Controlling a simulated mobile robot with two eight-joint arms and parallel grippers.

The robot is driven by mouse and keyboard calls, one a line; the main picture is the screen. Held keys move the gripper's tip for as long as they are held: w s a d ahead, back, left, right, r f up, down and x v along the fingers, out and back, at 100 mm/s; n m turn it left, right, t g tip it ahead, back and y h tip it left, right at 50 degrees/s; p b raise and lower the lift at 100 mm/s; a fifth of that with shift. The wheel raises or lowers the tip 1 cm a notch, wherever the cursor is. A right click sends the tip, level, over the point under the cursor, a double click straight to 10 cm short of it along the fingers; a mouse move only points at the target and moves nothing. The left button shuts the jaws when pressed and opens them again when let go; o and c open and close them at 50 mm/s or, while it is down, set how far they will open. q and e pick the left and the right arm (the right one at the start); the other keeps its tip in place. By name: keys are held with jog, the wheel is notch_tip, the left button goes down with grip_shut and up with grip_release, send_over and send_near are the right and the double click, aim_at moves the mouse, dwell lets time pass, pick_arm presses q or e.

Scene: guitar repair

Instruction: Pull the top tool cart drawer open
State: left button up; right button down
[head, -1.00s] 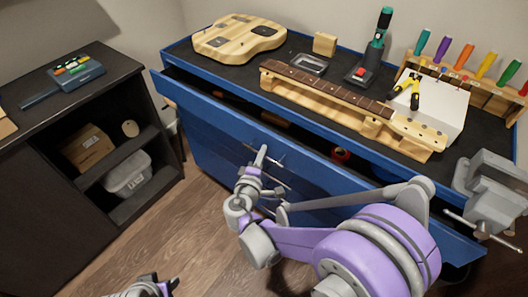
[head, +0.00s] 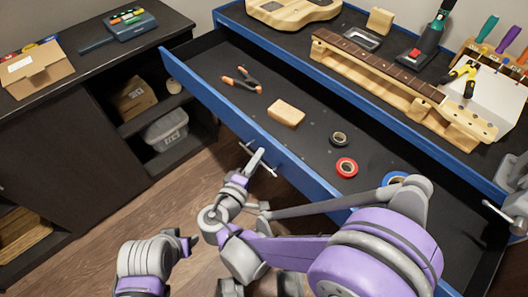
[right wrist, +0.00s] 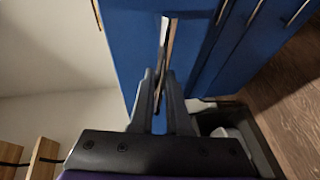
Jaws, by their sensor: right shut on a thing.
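The top drawer (head: 228,112) of the blue tool cart stands well open in the head view, its dark inside showing. My right gripper (head: 257,163) is shut on the drawer's thin metal handle (head: 268,169) at the blue front. In the right wrist view the two fingers (right wrist: 161,95) close around the handle (right wrist: 164,38), with the blue front behind it. Part of my left arm and gripper (head: 187,245) shows low at the left, away from the cart; its fingertips are not clear.
The drawer holds an orange-tipped clamp (head: 241,80), a wooden block (head: 286,113) and tape rolls, one red (head: 346,168). A guitar neck (head: 385,70) lies on the cart top. A dark cabinet (head: 75,130) stands left. Wooden floor (head: 205,180) is free between.

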jog(key=shift+s+a, duration=0.2)
jog(key=c, duration=0.9)
grip_release()
pick_arm(q)
jog(key=shift+s, duration=0.1)
